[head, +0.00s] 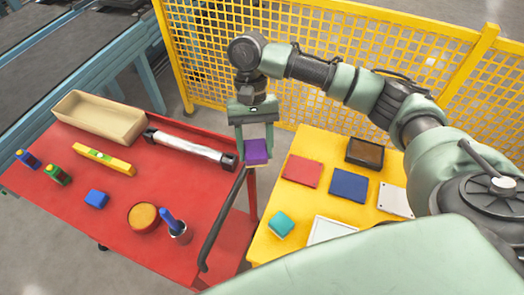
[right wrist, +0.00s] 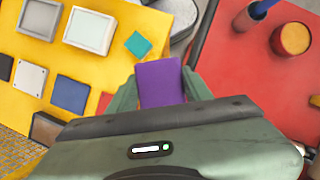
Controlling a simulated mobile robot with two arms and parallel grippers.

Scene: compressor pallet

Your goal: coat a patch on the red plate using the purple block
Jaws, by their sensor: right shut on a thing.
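My right gripper (head: 256,146) is shut on the purple block (head: 257,155), which has a pale underside. It holds the block in the air by the gap between the red cart and the yellow table. In the right wrist view the purple block (right wrist: 161,84) sits between the two fingers. The red plate (head: 302,171) lies flat on the yellow table, right of and apart from the block. In the right wrist view only a corner of the red plate (right wrist: 104,103) shows past the gripper. My left gripper is out of view.
The yellow table (head: 266,240) also bears a blue plate (head: 348,185), a white plate (head: 395,200), a dark brown tray (head: 364,152), a teal block (head: 281,225) and a white-framed tray (head: 330,230). The red cart (head: 70,215) has a black handle (head: 222,220) beside the table. A yellow mesh fence (head: 330,45) stands behind.

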